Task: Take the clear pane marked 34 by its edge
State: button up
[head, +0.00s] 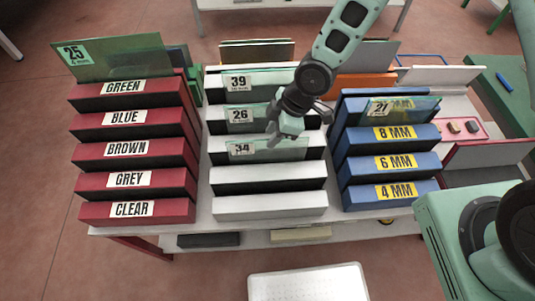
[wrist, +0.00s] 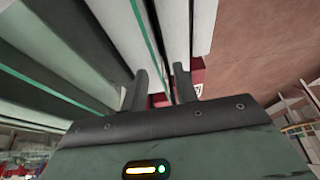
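The clear pane marked 34 (head: 262,151) stands on edge in the middle white rack (head: 270,206), its label near its left end. My gripper (head: 277,138) is at the top of this pane, right of its label. In the wrist view my gripper (wrist: 163,84) has its two dark fingers apart, with a visible gap between them. A thin green glass edge (wrist: 150,35) runs down toward the gap; I cannot tell whether either finger touches it.
Panes marked 39 (head: 262,80) and 26 (head: 258,114) stand behind in the same rack. A red rack (head: 132,150) with pane 25 (head: 120,58) is at left. A blue rack (head: 390,160) with pane 21 (head: 405,107) is at right. A white tray (head: 308,284) lies in front.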

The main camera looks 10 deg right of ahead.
aim_at(265, 146)
jog(key=shift+p+x, duration=1.3)
jog(key=shift+x, duration=1.85)
jog(key=shift+w+d, duration=0.1)
jog(key=shift+d, duration=0.05)
grip_shut()
